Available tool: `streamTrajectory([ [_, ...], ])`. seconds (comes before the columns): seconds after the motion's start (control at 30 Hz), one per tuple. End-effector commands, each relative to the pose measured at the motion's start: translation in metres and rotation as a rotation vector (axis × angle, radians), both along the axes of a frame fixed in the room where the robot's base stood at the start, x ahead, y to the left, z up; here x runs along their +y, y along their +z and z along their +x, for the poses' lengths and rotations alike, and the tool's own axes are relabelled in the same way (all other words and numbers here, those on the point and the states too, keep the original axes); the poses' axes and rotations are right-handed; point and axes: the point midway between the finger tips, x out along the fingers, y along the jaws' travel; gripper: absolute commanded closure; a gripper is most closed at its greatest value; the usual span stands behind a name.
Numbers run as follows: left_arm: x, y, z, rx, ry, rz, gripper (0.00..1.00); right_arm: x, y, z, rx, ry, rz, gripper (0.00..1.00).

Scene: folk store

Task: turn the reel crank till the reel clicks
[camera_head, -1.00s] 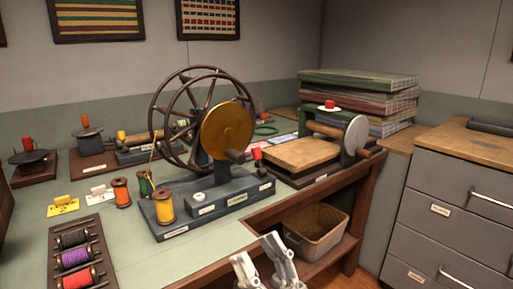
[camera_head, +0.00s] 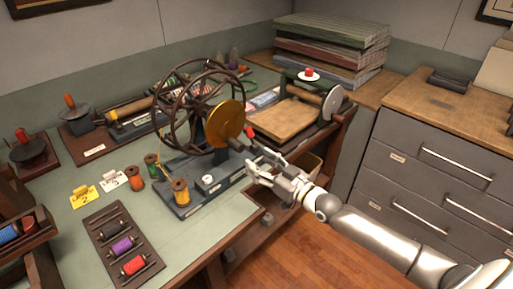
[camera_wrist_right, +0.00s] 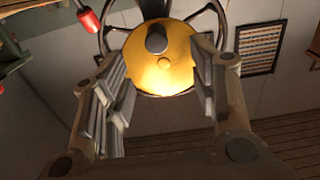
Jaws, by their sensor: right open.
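The reel (camera_head: 186,112) is a large dark spoked wheel on a grey base (camera_head: 190,203) on the green-topped bench. A round yellow disc (camera_head: 225,124) is mounted on its near side, with a dark crank handle (camera_head: 236,145) sticking out toward me. My right gripper (camera_head: 255,164) is open, with its fingers close to the crank handle. In the right wrist view the yellow disc (camera_wrist_right: 160,75) and the end of the handle (camera_wrist_right: 156,40) show between and beyond the open fingers (camera_wrist_right: 160,98). Whether a finger touches the handle I cannot tell. My left gripper does not show.
Thread spools (camera_head: 180,191) stand by the base. A rack of colored spools (camera_head: 123,246) lies at the front. A press (camera_head: 300,110) with a wooden board stands right of the reel. Grey drawers (camera_head: 425,165) stand at right. The floor (camera_head: 290,250) in front is clear.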

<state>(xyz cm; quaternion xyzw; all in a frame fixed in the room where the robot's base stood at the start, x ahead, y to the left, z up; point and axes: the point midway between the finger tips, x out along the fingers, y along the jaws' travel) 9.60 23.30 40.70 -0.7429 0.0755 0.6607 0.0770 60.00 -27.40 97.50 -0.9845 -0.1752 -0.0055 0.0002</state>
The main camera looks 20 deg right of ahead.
Motion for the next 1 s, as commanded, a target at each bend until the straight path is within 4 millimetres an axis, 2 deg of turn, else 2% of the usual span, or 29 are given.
streamTrajectory([
  [0.1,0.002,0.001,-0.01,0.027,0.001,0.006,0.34,-0.003,0.0,0.003,0.013,-0.005,-0.005,0.46],
  [0.27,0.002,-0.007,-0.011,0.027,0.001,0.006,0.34,0.0,-0.002,0.013,0.01,-0.005,-0.002,0.46],
  [1.0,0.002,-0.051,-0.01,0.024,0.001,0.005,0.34,0.031,-0.002,0.096,0.008,-0.004,-0.002,0.46],
])
